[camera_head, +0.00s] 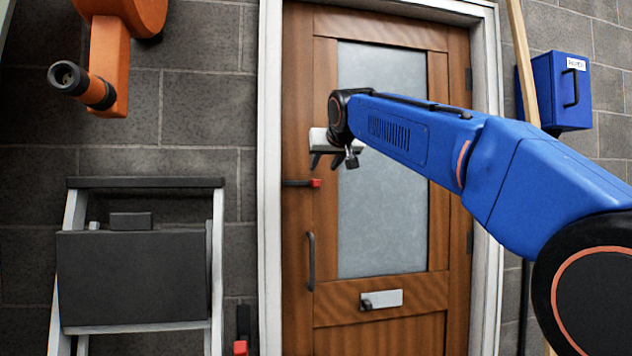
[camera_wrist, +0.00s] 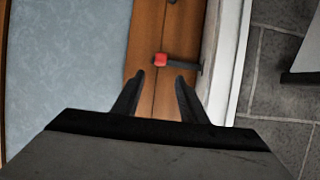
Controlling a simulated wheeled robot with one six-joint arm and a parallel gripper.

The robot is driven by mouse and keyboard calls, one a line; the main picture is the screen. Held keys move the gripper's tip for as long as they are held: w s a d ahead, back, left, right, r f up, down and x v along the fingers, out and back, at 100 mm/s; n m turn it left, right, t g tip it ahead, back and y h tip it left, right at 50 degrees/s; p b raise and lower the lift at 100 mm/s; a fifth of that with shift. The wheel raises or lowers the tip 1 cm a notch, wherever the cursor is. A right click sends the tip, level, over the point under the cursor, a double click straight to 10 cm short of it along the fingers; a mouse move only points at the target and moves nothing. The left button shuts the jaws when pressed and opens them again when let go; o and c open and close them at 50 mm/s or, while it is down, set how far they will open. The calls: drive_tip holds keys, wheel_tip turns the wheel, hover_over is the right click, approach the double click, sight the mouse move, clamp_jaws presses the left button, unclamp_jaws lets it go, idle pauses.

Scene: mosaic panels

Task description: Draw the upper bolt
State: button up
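The upper bolt (camera_head: 298,183) is a dark horizontal bar with a red knob at its right end, on the left side of the wooden door (camera_head: 330,325). Its left end meets the white door frame (camera_head: 270,200). In the wrist view the bolt (camera_wrist: 184,65) lies just beyond the fingertips, its red knob (camera_wrist: 160,60) towards the left finger. My gripper (camera_head: 327,163) is in front of the door, a little above the bolt in the head view. Its two dark fingers (camera_wrist: 160,78) are apart with nothing between them. I see no contact with the bolt.
A dark pull handle (camera_head: 311,262) is below the bolt, and a pale plate with a small dark handle (camera_head: 383,299) is lower on the door. A folded stepladder (camera_head: 140,280) stands left. A blue box (camera_head: 560,92) and wooden pole (camera_head: 523,60) are right.

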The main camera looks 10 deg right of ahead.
approach(298, 183)
drive_tip(key=w+d, duration=0.1)
drive_tip(key=w+d+f, duration=0.1)
drive_tip(key=w+d, duration=0.1)
drive_tip(key=w+d+f, duration=0.1)
drive_tip(key=w+d, duration=0.1)
drive_tip(key=shift+w+f, duration=0.25)
drive_tip(key=shift+c, duration=0.6)
